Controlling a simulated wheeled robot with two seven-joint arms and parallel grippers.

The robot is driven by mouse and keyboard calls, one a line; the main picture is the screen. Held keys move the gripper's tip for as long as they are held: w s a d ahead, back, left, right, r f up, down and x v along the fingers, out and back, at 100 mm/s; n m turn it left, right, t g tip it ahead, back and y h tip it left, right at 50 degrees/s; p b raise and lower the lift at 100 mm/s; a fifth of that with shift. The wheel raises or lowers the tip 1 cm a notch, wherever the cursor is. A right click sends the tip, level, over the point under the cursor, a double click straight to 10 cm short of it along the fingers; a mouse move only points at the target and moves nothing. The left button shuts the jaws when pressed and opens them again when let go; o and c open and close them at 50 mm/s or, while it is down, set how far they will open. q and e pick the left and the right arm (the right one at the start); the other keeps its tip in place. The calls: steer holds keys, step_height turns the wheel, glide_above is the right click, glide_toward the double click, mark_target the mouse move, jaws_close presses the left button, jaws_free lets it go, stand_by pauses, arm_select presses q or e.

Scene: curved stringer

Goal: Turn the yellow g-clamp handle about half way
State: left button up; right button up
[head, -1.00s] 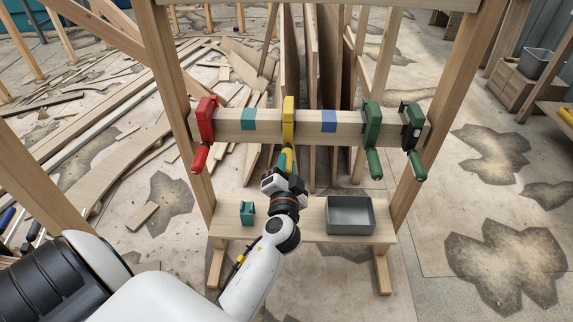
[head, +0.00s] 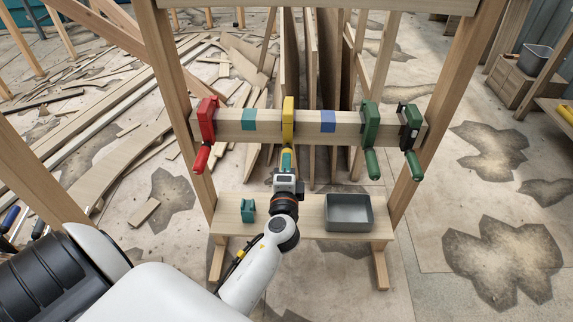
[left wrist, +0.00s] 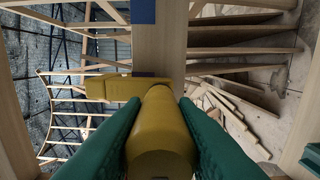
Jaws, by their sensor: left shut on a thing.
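The yellow g-clamp (head: 288,118) is fixed on the wooden crossbar, between a teal patch and a blue patch. My left gripper (head: 287,162) is below it, in front of the bar, shut on the clamp's handle. In the left wrist view the yellow handle (left wrist: 161,135) lies between my two green finger pads, and the clamp body (left wrist: 120,87) shows beyond it against the bar. In the head view the gripper hides most of the handle. My right gripper is not in view.
Below, a shelf (head: 308,230) holds a teal clamp (head: 248,210) and a grey bin (head: 349,213).

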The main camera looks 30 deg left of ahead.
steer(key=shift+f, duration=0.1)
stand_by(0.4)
arm_select(q)
steer(key=o, duration=1)
steer(key=shift+s+d+f, duration=0.1)
steer(key=shift+s+d, duration=0.2)
steer(key=shift+s, duration=0.15)
steer(key=b+v, duration=0.2)
steer(key=v, duration=0.9)
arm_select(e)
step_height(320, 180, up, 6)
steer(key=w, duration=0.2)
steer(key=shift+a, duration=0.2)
arm_select(q)
steer(key=shift+s, duration=0.1)
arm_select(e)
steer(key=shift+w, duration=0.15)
